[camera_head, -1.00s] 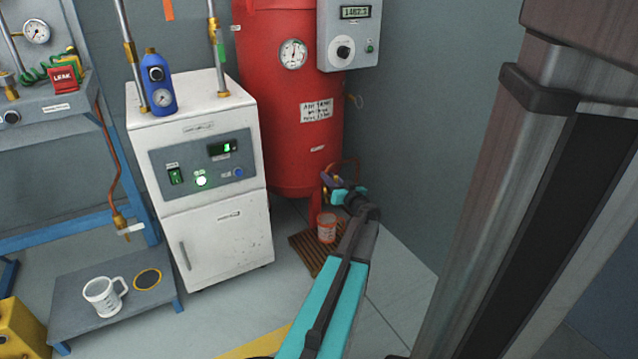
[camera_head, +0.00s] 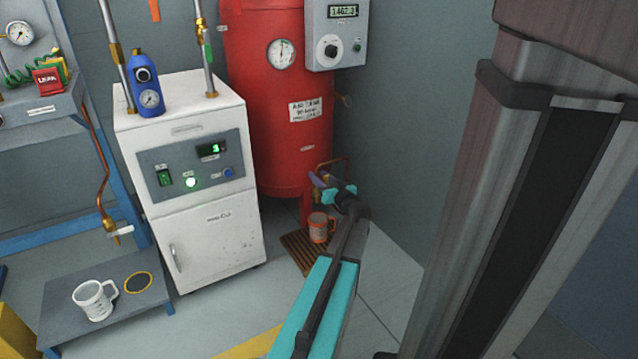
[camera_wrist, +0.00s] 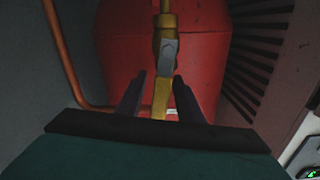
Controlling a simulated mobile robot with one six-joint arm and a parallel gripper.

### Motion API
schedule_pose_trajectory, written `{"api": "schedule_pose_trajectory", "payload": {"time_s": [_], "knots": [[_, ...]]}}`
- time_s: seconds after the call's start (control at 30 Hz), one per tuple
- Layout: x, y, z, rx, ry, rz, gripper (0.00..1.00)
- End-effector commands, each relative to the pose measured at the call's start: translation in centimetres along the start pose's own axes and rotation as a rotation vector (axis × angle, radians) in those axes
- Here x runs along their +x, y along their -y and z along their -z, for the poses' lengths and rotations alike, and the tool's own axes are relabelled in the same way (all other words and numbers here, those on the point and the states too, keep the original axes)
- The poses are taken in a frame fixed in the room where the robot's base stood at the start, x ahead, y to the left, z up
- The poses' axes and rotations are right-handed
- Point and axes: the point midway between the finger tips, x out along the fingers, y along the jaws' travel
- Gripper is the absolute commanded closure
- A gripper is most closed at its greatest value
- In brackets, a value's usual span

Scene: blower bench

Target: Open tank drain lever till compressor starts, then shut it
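The red air tank (camera_head: 290,110) stands in the corner, with a dial gauge (camera_head: 281,53) on its front. In the wrist view, a brass drain valve (camera_wrist: 165,22) with a grey hub (camera_wrist: 170,52) hangs in front of the red tank. Its yellow lever (camera_wrist: 161,95) points down toward my gripper. My gripper (camera_wrist: 158,88) is open, with one dark finger on each side of the lever and gaps showing. In the head view my gripper (camera_head: 320,181) is low beside the tank's base; the lever is too small to make out there.
A control box (camera_head: 337,35) with a lit display is beside the tank. A white cabinet (camera_head: 205,235) stands left. A copper pipe (camera_wrist: 62,50) runs left of the valve.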

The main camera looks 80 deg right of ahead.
Motion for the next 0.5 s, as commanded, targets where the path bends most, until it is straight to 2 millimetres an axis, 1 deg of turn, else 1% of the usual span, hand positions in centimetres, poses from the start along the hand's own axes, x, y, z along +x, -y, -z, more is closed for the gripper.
{"api": "schedule_pose_trajectory", "payload": {"time_s": [0.17, 0.27, 0.37, 0.5], "knots": [[-0.4, -0.1, 0.1, 0.000, 0.000, -0.002, 0.66], [-1.1, -0.1, 0.2, 0.000, 0.000, -0.003, 0.66], [-2.0, 0.0, 0.2, 0.000, 0.000, -0.004, 0.66], [-4.0, 0.0, 0.3, 0.000, 0.000, -0.004, 0.66]]}}
